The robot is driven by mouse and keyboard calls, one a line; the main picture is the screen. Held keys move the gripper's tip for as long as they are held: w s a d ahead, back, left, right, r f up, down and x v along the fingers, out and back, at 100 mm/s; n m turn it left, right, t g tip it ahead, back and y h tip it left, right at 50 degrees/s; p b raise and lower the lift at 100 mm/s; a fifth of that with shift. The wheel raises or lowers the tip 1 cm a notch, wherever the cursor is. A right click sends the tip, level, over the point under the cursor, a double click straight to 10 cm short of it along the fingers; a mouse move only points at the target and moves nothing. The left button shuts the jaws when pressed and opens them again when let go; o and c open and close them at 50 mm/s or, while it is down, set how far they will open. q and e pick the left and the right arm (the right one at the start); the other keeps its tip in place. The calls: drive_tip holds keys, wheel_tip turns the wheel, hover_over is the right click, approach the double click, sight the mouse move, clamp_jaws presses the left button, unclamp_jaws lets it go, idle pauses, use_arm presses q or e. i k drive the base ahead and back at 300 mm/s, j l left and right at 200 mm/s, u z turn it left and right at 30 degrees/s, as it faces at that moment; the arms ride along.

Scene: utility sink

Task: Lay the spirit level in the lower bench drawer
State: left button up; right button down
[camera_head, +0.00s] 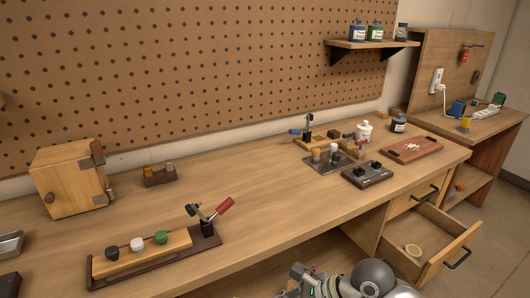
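The lower bench drawer (440,252) is pulled open at the right end of the bench, below a shut upper drawer (411,198). I cannot make out a spirit level anywhere in this view. Grey parts of one of my arms show at the bottom edge, left of the open drawer. It looks like my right arm; its fingertips cannot be made out, nor whether it holds anything. My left gripper is not in view.
A toggle clamp fixture (205,230) with coloured knobs stands front left on the bench (262,205). A wooden box (72,180) stands behind it. Small fixtures, a dark switch block (367,175), jars and a reddish tray (411,149) crowd the right end. The bench middle is clear.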

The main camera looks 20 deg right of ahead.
sight(413, 233)
drive_tip(key=l+u, duration=0.15)
drive_tip(key=l, duration=0.7)
drive_tip(key=k+l+u, duration=0.2)
drive_tip(key=l, duration=0.65)
drive_tip(key=l+u, duration=0.15)
drive_tip(key=l, duration=0.35)
drive_tip(key=k+l+u, duration=0.2)
drive_tip(key=l, duration=0.3)
drive_tip(key=l+u, duration=0.15)
drive_tip(key=l, duration=0.35)
drive_tip(key=k+l+u, duration=0.2)
drive_tip(key=l, duration=0.3)
drive_tip(key=k+l+u, duration=0.15)
drive_tip(key=l, duration=0.3)
drive_tip(key=k+l+u, duration=0.2)
drive_tip(key=l, duration=0.25)
drive_tip(key=k+l+u, duration=0.15)
drive_tip(key=l, duration=0.25)
drive_tip(key=k+l+u, duration=0.2)
drive_tip(key=k+l, duration=0.55)
drive_tip(key=i+l+u, duration=0.05)
drive_tip(key=l, duration=0.05)
